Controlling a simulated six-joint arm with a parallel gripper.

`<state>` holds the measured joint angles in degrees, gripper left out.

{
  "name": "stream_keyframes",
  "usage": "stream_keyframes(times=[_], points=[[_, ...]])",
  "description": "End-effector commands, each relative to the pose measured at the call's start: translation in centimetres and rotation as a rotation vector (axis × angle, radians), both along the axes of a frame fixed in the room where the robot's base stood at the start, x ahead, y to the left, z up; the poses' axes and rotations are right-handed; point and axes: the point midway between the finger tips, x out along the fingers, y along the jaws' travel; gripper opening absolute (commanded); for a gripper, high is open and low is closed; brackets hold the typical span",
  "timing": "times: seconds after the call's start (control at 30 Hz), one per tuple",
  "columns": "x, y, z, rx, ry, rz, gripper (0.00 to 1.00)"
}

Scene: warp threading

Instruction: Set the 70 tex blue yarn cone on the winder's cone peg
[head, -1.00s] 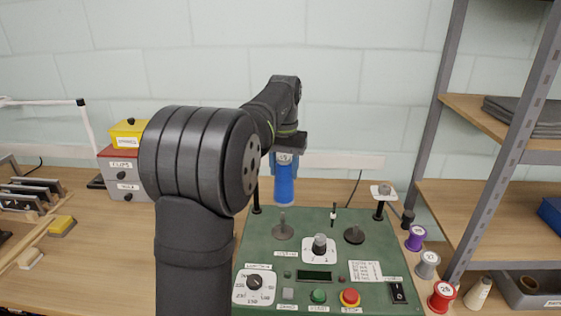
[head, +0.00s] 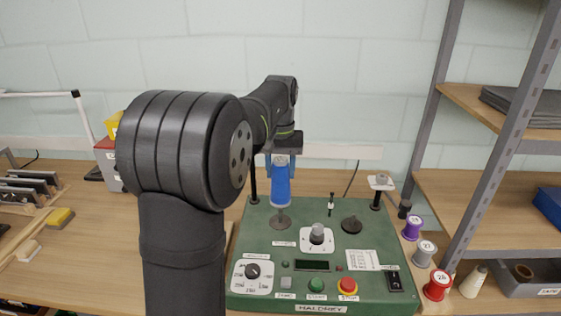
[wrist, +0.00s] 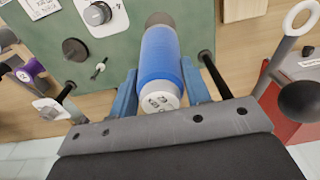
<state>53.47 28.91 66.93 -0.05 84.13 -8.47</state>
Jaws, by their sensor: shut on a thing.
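The blue yarn cone (head: 281,188) hangs from my gripper (head: 283,158) above the back left of the green winder (head: 236,276). My gripper is shut on the cone near its pale, labelled top end; the label is too small to read for certain. The wrist view shows the cone (wrist: 162,60) between the two blue fingers (wrist: 160,88). The cone peg (head: 280,222), with a round dark base, stands just below the cone in the head view. In the wrist view, the peg's grey base (wrist: 160,18) shows past the cone's far end. Whether cone and peg touch is unclear.
A knob (head: 317,234) and a dark disc (head: 352,225) are right of the peg. Dark posts (head: 253,186) rise at the winder's back corners. Purple (head: 412,228), grey (head: 425,253) and red (head: 438,285) spools stand to the right, near the shelf.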

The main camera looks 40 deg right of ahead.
Motion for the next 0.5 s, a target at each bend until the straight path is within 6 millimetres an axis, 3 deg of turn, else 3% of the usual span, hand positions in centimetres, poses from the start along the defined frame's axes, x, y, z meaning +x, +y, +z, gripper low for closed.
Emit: stream_keyframes(times=[0.5], points=[[0.0,0.0,-4.2,0.001,0.001,0.000,0.27]])
